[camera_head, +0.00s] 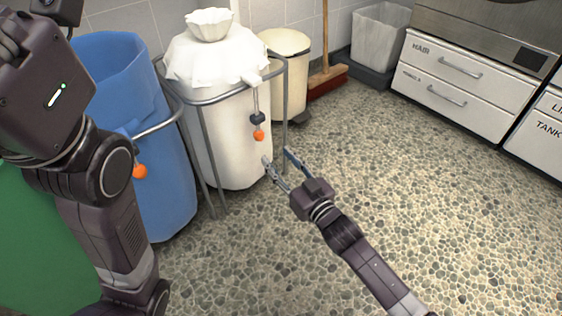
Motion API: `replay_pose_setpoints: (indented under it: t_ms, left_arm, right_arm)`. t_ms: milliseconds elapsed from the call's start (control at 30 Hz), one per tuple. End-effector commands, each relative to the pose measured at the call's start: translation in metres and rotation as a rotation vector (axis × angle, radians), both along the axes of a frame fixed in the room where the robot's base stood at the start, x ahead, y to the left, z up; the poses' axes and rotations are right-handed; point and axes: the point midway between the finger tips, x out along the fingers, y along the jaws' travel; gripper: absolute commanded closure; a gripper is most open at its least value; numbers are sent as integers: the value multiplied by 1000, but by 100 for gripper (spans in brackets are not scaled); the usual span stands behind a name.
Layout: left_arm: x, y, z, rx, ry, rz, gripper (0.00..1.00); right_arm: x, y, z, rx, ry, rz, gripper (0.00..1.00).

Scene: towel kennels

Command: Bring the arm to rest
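My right gripper (276,163) is in front of the white laundry bag (232,135), which hangs in a grey metal frame. Its two fingers are spread and nothing shows between them. It is below an orange ball (258,135) hanging on a cord with a dark toggle at the bag's side, apart from it in the picture. My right arm comes in from the bottom right. My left arm (90,160) stands folded up along the left side. Its gripper is mostly cut off at the top left, so its fingers cannot be made out.
A blue bag (165,185) with an orange ball and a green bag (35,250) stand at left. Behind are a cream bin (287,95), a broom (327,80) and a grey bin (378,45). White drawers (455,80) stand at right. The pebbled floor between is clear.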

Motion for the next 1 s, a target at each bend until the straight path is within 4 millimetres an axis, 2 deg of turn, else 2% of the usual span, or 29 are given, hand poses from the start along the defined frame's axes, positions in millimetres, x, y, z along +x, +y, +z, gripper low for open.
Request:
replay_pose_setpoints:
  t_ms: [133,667,767,833,867,967,1000]
  left_arm:
    - [0,0,0,0,0,0,61]
    - [1,0,1,0,3,0,61]
    - [9,1,2,-1,25,-1,61]
    - [18,1,3,-2,54,-2,61]
    - [23,1,3,-3,68,-3,61]
    - [40,3,-1,-6,127,-5,61]
    - [46,3,-3,-7,153,-6,61]
  right_arm:
    - [-6,-3,0,0,0,0,60]
    - [-7,-2,5,5,-7,3,60]
    - [-15,4,30,30,-48,17,60]
    - [-25,10,65,64,-106,34,60]
    - [-31,13,83,83,-138,42,60]
    - [-57,17,154,154,-271,63,60]
    - [-69,17,184,182,-329,69,60]
